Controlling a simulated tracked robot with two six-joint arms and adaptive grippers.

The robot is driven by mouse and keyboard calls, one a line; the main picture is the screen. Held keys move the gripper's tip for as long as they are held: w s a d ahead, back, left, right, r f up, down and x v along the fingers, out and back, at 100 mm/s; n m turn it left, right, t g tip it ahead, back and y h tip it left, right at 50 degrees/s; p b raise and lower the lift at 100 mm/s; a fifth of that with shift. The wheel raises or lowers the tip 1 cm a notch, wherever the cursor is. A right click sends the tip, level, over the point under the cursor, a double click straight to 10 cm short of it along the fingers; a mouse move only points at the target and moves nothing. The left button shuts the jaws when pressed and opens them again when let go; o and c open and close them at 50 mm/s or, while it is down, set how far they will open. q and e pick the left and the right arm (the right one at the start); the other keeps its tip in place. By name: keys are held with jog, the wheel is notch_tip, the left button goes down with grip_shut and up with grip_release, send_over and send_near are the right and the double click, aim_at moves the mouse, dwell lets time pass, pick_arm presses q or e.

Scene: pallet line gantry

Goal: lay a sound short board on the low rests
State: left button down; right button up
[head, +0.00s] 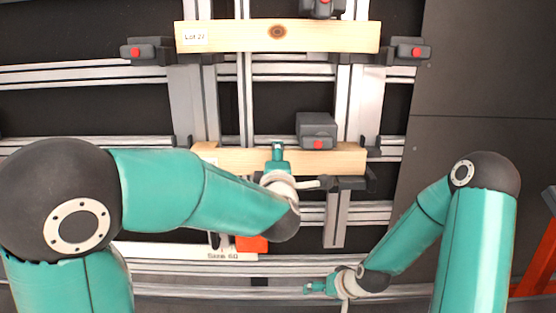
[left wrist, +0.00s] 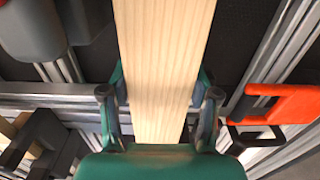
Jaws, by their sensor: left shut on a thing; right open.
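A short pale board (head: 335,160) lies across the middle of the frame in the head view, between dark rests (head: 370,152). My left gripper (head: 278,148) is shut on it near its middle. In the left wrist view the same board (left wrist: 163,60) runs between the two fingers of my left gripper (left wrist: 160,100); its visible face is clean, with straight grain. I cannot tell whether the board touches the rests. A second board (head: 330,37) with a dark knot and a lot label lies higher up. My right gripper (head: 318,287) is open and empty at the bottom.
Grey clamps with red buttons stand at the upper board's ends (head: 148,51) (head: 408,50) and behind the held board (head: 317,130). An orange part (left wrist: 285,104) shows beside the board in the left wrist view. A labelled pale strip (head: 185,251) lies lower left.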

dwell(0.4)
pick_arm(q)
jog(key=shift+c, duration=1)
grip_release()
jog(key=shift+f, duration=0.1)
jog(key=v, duration=0.7)
jog(key=shift+s, duration=0.25)
